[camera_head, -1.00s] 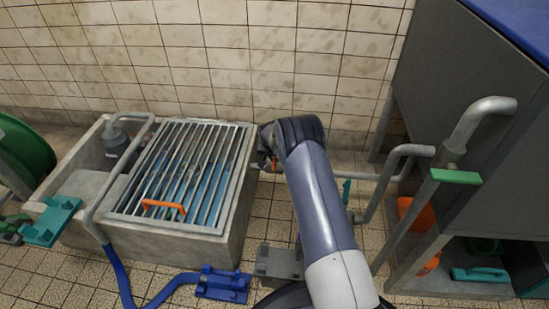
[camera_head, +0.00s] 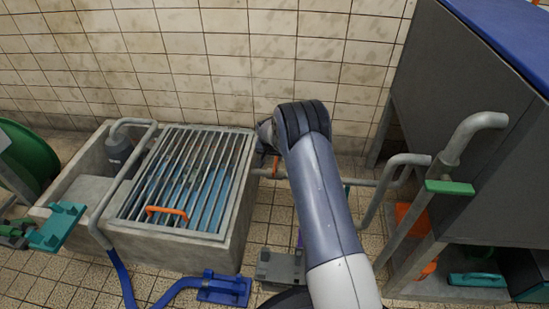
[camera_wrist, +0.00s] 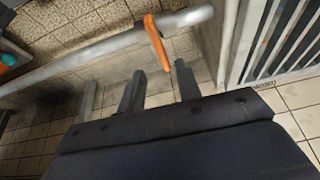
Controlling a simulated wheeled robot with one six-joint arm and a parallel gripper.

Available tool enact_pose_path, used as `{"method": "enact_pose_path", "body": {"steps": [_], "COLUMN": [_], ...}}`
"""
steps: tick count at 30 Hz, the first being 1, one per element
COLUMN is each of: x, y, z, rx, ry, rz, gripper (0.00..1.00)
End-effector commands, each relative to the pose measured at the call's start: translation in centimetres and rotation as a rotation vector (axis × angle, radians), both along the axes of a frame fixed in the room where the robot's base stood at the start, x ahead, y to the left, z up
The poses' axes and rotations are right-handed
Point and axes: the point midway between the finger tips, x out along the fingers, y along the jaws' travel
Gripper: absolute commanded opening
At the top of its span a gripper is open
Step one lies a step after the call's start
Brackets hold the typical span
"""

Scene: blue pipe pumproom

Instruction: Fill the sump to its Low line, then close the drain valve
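The sump is a concrete basin (camera_head: 190,250) under a metal grating (camera_head: 213,180) with an orange handle (camera_head: 167,212). Blue water (camera_head: 217,190) shows through the bars; I cannot make out a Low line. A pipe runs from the basin's right side, with an orange valve lever (camera_head: 276,166) on it. In the wrist view this lever (camera_wrist: 157,42) stands across the pipe (camera_wrist: 100,48), just ahead of my gripper (camera_wrist: 159,76). The two dark fingers are apart, with nothing held between them. In the head view my arm hides most of the gripper.
A grey pipe with a green handle (camera_head: 450,187) stands by the grey cabinet (camera_head: 455,110) at right. A blue hose (camera_head: 122,278) runs along the floor to a blue bracket (camera_head: 224,288). A grey block (camera_head: 280,268) sits by my arm. A green reel (camera_head: 28,160) is at far left.

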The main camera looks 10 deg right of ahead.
Motion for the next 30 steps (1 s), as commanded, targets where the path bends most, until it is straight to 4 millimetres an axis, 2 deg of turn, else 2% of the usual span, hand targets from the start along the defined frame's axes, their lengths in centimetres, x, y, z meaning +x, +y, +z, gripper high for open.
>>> {"method": "enact_pose_path", "body": {"steps": [1,6,19,23,30], "x": [-0.3,-1.0,-1.1,-0.8,0.7], "y": [0.1,0.4,0.4,0.3,-0.3], "z": [1.1,2.5,2.6,1.5,-2.6], "rx": [0.000,0.000,0.000,0.000,-0.001], "ry": [0.000,0.000,0.001,0.002,0.004], "rz": [0.000,0.001,0.001,0.000,0.000], "gripper": [0.33,0.33,0.33,0.33,0.33]}}
